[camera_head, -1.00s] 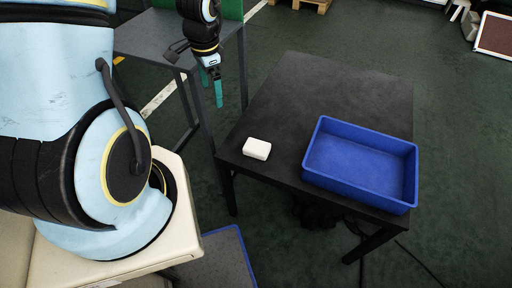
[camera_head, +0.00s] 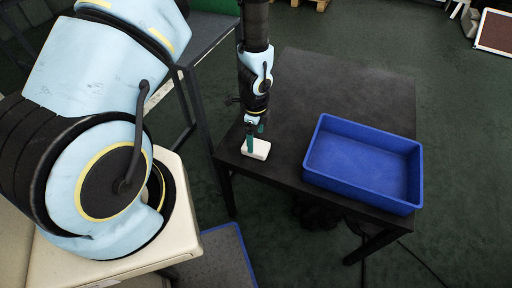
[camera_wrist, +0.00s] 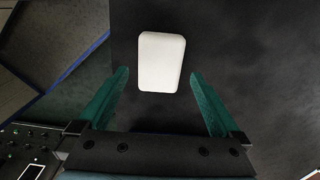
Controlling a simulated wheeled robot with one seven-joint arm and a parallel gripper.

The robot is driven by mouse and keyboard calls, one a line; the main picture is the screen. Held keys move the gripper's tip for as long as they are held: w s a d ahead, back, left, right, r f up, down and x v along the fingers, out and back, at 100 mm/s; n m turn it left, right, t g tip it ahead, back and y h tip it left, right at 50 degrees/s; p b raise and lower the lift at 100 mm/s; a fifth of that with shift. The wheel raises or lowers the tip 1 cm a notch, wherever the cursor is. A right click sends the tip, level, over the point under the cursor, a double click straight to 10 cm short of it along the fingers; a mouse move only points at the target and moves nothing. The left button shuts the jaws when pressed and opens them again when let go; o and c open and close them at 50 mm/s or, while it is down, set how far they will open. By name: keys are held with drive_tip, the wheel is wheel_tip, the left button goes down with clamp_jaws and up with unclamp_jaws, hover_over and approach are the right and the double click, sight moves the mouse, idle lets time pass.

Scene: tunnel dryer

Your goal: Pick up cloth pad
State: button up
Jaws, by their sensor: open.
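The cloth pad (camera_head: 261,150) is a small white block with rounded corners, lying on the black table near its front left corner. In the wrist view the pad (camera_wrist: 162,62) lies just ahead of and between the lines of the two green fingers. My gripper (camera_head: 252,143) is over the pad in the head view, and its fingers hide part of the pad's left side. In the wrist view my gripper (camera_wrist: 158,78) is open, with gaps between each finger and the pad. Nothing is held.
A blue open bin (camera_head: 318,182) stands empty on the right side of the black table (camera_head: 290,90). The table's left edge is close to the pad. Another grey table (camera_head: 205,38) stands behind at the left. The far part of the black table is clear.

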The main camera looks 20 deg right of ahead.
sight(256, 145)
drive_tip(key=shift+f+p, duration=0.9)
drive_tip(key=shift+f, duration=1.65)
drive_tip(key=c, duration=1.2)
